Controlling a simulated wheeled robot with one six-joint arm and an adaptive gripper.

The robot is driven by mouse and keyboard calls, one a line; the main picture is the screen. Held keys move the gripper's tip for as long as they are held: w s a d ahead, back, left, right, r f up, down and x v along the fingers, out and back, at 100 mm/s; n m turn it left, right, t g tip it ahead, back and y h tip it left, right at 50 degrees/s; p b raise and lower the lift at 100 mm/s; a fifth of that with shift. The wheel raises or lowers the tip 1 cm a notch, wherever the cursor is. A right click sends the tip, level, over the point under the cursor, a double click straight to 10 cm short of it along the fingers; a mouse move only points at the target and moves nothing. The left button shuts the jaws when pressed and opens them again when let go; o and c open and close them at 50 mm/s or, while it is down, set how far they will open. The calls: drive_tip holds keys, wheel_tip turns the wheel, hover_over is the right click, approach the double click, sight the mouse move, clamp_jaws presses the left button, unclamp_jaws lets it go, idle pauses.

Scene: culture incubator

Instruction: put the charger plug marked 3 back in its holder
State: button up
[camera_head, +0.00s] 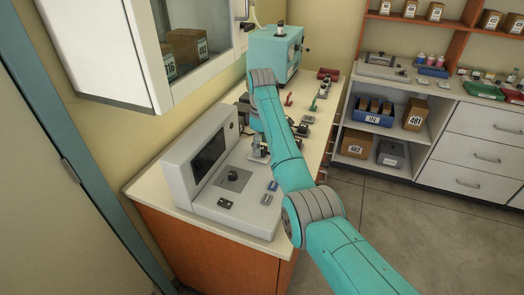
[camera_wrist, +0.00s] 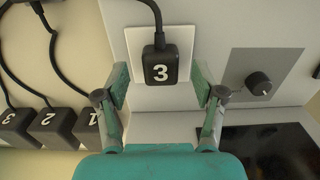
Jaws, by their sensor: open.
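A black charger plug with a white 3 (camera_wrist: 160,65) sits on a white square plate (camera_wrist: 135,43) in the wrist view, its cable running up out of frame. My gripper (camera_wrist: 160,88) is open, one finger on each side of this plug, with gaps left between. Several black numbered blocks are at the lower left: one marked 1 (camera_wrist: 91,126), one marked 2 (camera_wrist: 55,128) and one marked 3 (camera_wrist: 16,128). Dark cables run close to these blocks. I cannot tell whether they are plugs or holders. In the head view the plug's number is too small to read.
A grey console (camera_head: 185,175) with a screen stands on the bench (camera_head: 140,187). A knob (camera_wrist: 258,83) and a dark screen (camera_wrist: 272,150) are right of the plug. A teal machine (camera_head: 272,52) and small items crowd the bench's far part. A wall cabinet (camera_head: 120,50) hangs above.

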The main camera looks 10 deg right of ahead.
drive_tip(key=shift+a+f, duration=0.1)
drive_tip(key=shift+f, duration=0.65)
idle(0.5)
clamp_jaws()
drive_tip(key=shift+r, duration=0.1)
